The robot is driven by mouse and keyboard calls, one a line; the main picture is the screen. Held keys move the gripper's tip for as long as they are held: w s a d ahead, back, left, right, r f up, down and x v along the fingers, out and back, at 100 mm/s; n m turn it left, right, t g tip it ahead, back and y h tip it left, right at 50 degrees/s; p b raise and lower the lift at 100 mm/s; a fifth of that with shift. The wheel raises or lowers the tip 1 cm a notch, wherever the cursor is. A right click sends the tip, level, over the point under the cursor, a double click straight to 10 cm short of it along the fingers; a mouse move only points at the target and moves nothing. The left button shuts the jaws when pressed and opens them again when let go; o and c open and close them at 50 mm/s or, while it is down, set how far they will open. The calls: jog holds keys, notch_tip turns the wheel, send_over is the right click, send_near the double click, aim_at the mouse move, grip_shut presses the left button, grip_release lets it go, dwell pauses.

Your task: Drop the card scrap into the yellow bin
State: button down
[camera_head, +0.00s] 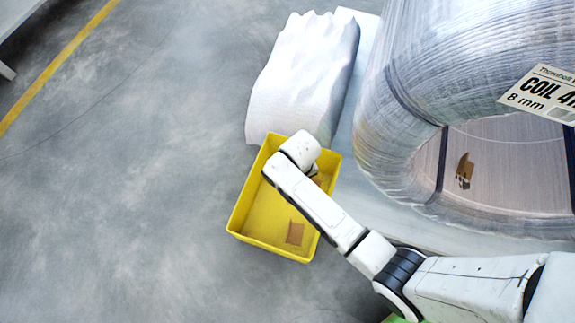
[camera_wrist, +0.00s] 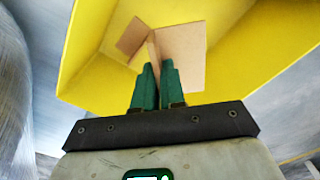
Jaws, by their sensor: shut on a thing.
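The yellow bin (camera_head: 247,208) stands on the floor, left of the big wrapped coil. My arm reaches over it, and its end hides the bin's far right part. In the wrist view my gripper (camera_wrist: 158,72) is shut on the brown card scrap (camera_wrist: 182,52), which sticks out past the green fingertips. The yellow bin (camera_wrist: 235,65) fills the view behind it. A darker brown patch (camera_wrist: 133,38) shows left of the held scrap; I cannot tell whether it is part of it. In the head view a brown card piece (camera_head: 295,233) lies in the bin's near right part.
The wrapped coil (camera_head: 405,110) stands at the right, with another brown piece (camera_head: 464,170) inside its opening. A white lumpy stack (camera_head: 303,75) stands just beyond the bin. The grey floor (camera_head: 110,190) at the left is clear.

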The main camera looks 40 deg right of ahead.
jog(key=shift+f+b, duration=0.55)
jog(key=shift+f, duration=0.35)
jog(key=c, duration=1.1)
grip_release()
notch_tip(320, 180, up, 11)
jog(key=p, duration=0.5)
jog(key=shift+p, duration=0.35)
